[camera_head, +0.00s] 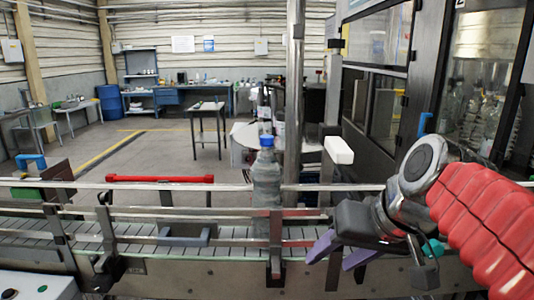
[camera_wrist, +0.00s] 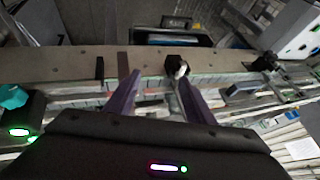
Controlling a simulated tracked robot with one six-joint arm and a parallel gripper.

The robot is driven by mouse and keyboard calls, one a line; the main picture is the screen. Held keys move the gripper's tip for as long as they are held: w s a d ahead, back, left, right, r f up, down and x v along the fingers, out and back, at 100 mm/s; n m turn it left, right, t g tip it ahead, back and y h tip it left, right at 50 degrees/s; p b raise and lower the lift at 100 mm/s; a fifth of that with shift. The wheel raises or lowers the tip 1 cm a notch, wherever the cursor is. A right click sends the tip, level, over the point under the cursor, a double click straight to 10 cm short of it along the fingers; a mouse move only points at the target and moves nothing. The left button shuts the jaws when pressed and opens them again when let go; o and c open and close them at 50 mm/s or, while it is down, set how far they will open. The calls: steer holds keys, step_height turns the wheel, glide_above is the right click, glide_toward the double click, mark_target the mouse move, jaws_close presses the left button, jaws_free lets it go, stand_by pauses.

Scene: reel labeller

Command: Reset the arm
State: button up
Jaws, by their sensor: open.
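My gripper (camera_head: 342,250) is at the lower right of the head view, at the end of my red-sleeved arm. Its two purple fingers are apart, with nothing visible between them. They point left over the near part of the conveyor (camera_head: 150,262). In the wrist view my gripper (camera_wrist: 153,88) also shows spread fingers over the conveyor rails. A clear bottle with a blue cap (camera_head: 266,180) stands upright on the conveyor, left of the gripper and apart from it.
Metal guide rails (camera_head: 130,187) run along the conveyor. A steel post (camera_head: 294,90) stands behind the bottle. A glass-fronted machine (camera_head: 380,80) fills the right side. A small table (camera_head: 207,106), a blue barrel (camera_head: 110,103) and open floor lie beyond.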

steer(key=s+d+f+h, duration=0.3)
steer(key=s+f, duration=0.6)
steer(key=f, duration=0.4)
steer(key=shift+s+d+h, duration=0.2)
steer(key=shift+d+h, duration=0.1)
